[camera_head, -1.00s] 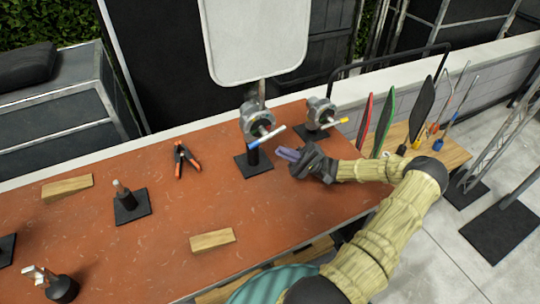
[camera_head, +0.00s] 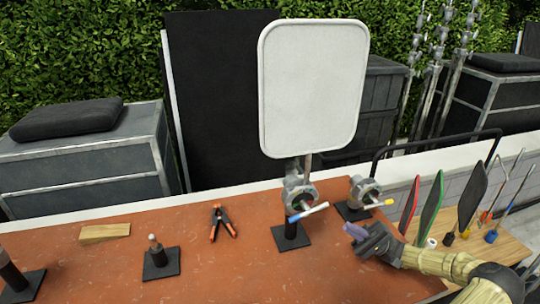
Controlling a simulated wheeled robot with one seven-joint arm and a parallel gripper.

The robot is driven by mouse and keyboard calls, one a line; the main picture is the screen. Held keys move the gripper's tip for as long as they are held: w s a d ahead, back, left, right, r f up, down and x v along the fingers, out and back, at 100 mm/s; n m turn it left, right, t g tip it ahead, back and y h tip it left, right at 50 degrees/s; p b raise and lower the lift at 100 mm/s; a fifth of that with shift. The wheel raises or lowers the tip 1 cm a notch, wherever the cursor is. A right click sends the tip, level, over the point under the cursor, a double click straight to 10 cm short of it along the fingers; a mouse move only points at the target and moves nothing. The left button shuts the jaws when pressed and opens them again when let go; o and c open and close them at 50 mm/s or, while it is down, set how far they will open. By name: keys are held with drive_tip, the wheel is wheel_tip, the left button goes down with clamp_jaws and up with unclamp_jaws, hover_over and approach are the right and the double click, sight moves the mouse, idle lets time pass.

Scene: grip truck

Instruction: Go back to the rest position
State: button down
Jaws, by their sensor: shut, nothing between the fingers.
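My gripper (camera_head: 352,234) is at the lower right in the head view, over the right part of the red-brown table (camera_head: 215,268). It is shut and empty, with its purple-blue fingertips pointing left. It is apart from the grip head with a blue-tipped handle (camera_head: 297,196) that stands on a black base to its left. A second grip head with a yellow-tipped handle (camera_head: 362,192) stands just behind my gripper. My arm, in a tan sleeve, reaches in from the lower right corner.
A white panel (camera_head: 312,85) rises behind the left grip head. An orange-tipped clamp (camera_head: 222,222), a wooden wedge (camera_head: 105,232) and a small post on a black base (camera_head: 161,262) are on the table. Coloured paddles (camera_head: 431,205) stand on a wooden board at right.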

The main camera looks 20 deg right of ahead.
wheel_tip(320, 180, up, 10)
drive_tip(key=p, duration=1)
